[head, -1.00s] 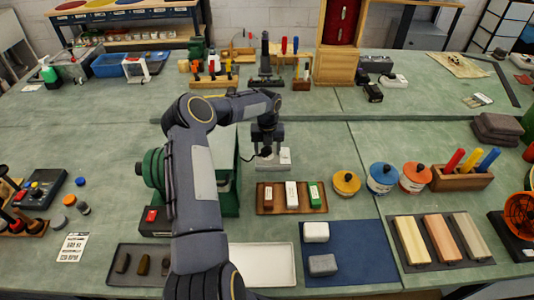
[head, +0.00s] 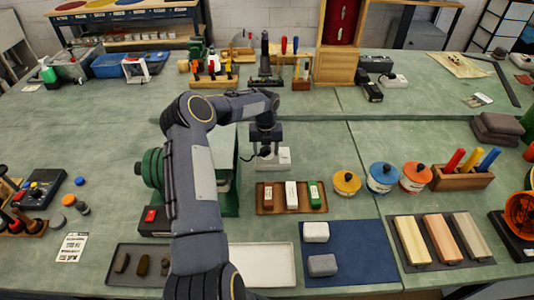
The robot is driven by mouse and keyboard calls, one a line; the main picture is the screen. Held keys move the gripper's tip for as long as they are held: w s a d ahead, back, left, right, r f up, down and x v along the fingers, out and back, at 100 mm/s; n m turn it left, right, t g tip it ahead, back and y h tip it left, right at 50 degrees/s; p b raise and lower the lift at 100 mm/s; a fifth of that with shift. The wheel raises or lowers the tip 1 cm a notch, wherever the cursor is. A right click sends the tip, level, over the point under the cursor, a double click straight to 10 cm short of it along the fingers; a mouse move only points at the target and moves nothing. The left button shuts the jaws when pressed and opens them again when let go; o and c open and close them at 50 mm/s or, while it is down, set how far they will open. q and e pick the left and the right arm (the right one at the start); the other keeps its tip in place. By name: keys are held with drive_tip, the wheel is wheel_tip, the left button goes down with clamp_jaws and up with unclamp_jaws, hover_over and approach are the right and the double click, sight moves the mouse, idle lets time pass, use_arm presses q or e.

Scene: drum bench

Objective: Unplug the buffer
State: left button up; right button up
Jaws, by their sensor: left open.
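The buffer, a green machine with a green wheel (head: 152,168) at its left side, stands left of the middle, largely hidden behind my left arm. A box with a red switch (head: 150,216) sits in front of it. A pale socket block (head: 284,158) stands to its right, with a small dark plug or cord end at its left part. My left gripper (head: 266,153) points down over this block, open, its fingertips around or just above the plug. I cannot tell whether they touch it. My right gripper is not in view.
A wooden tray with three small blocks (head: 264,208) lies just in front of the socket. Yellow, blue and red tins (head: 383,178) stand to the right. A tool rack (head: 265,82) is behind. Bare green bench (head: 80,135) lies at the left.

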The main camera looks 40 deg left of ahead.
sight(266, 148)
use_arm(q)
drive_tip(key=shift+s+a+f, duration=0.1)
drive_tip(key=shift+s+f, duration=0.05)
drive_tip(key=c, duration=1.2)
drive_tip(key=shift+r+p, duration=0.35)
drive_tip(key=shift+r, duration=0.25)
drive_tip(key=shift+r+p, duration=1.3)
drive_tip(key=shift+r, duration=1.2)
drive_tip(key=o, duration=1.4)
drive_tip(key=shift+r, duration=0.1)
